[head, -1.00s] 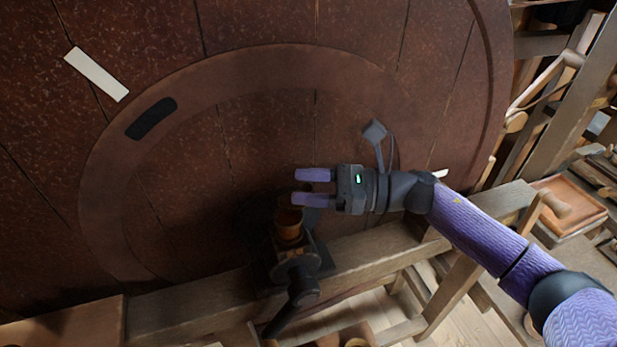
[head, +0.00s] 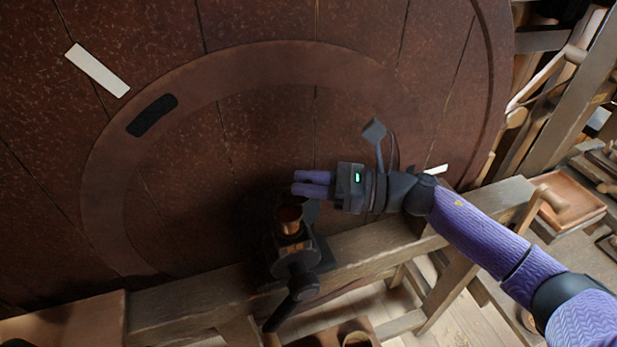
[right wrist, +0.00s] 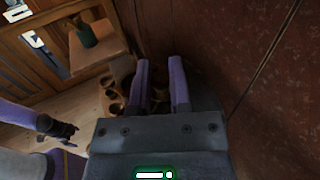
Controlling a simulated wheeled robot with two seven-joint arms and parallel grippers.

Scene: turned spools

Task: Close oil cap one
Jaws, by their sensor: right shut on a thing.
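A copper-coloured oil cup (head: 289,224) stands on a dark metal fitting (head: 295,262) at the foot of the big wooden wheel. A dark flap beside the cup's rim, the oil cap (head: 312,211), is raised and tilted, with the cup's mouth uncovered. My right gripper (head: 297,184) is just above the cup, its purple fingers close together and shut on the cap's upper part, which they mostly hide. The right wrist view shows the fingers (right wrist: 161,66) with a narrow gap. My left gripper (right wrist: 60,132) appears small and dark there; its jaws are unclear.
The wooden wheel face (head: 270,120) fills the back, close behind my right gripper. A wooden beam (head: 385,246) runs below the fitting. A wooden tray (head: 570,200) and frame posts stand at the right. Open floor shows below the beam.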

